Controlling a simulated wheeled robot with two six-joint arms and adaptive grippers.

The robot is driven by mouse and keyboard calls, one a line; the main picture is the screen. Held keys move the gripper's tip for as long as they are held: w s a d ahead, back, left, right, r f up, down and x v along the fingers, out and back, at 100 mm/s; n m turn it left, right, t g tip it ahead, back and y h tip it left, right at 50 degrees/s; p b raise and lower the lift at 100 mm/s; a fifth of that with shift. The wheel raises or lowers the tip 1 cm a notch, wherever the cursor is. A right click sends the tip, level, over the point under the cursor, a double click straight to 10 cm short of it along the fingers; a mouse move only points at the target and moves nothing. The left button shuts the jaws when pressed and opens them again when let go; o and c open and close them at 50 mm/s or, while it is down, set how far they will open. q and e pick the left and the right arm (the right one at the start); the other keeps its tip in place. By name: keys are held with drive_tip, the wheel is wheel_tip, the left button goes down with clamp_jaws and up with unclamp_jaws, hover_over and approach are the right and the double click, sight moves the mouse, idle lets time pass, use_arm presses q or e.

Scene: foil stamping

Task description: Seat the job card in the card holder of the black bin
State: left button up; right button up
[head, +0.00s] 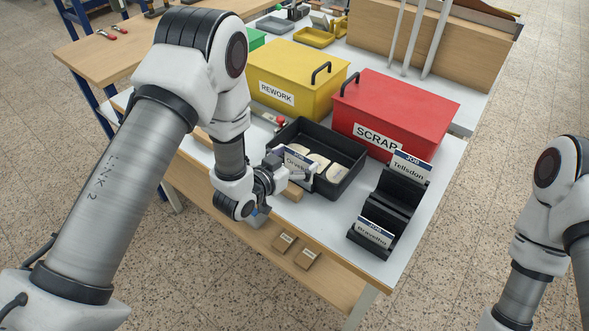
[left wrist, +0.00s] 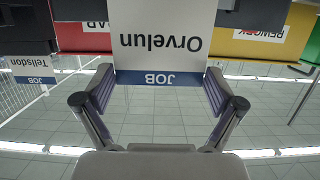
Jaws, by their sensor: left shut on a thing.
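The job card, white with a blue JOB band and the name Orvelun, shows at the near left side of the black bin (head: 345,180). It fills the upper middle of the left wrist view (left wrist: 160,40), upside down there. My left gripper (head: 296,178) is shut on the card, with a finger at each side of it in the left wrist view. The bin holds several cream-coloured pieces (head: 318,161). The bin's card holder is hidden behind the gripper and card, so I cannot tell whether the card touches it. My right gripper is out of view.
A black stepped rack (head: 385,212) right of the bin holds cards reading Tellsdon (head: 411,166) and another name (head: 375,233). A red SCRAP bin (head: 410,105) and a yellow REWORK bin (head: 290,72) stand behind. Small wooden blocks (head: 284,241) lie near the front.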

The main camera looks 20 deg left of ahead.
sight(295, 165)
use_arm(q)
drive_tip(key=shift+w+a, duration=0.35)
drive_tip(key=shift+w, duration=0.2)
drive_tip(key=shift+c, duration=0.8)
wheel_tip(295, 165, down, 4)
drive_tip(key=b, duration=0.2)
drive_tip(key=shift+s+r+b, duration=0.1)
drive_tip(key=shift+r+b, duration=0.05)
drive_tip(key=shift+b, duration=0.25)
drive_tip(key=shift+c, duration=0.4)
drive_tip(key=shift+r, duration=0.1)
drive_tip(key=o, duration=0.7)
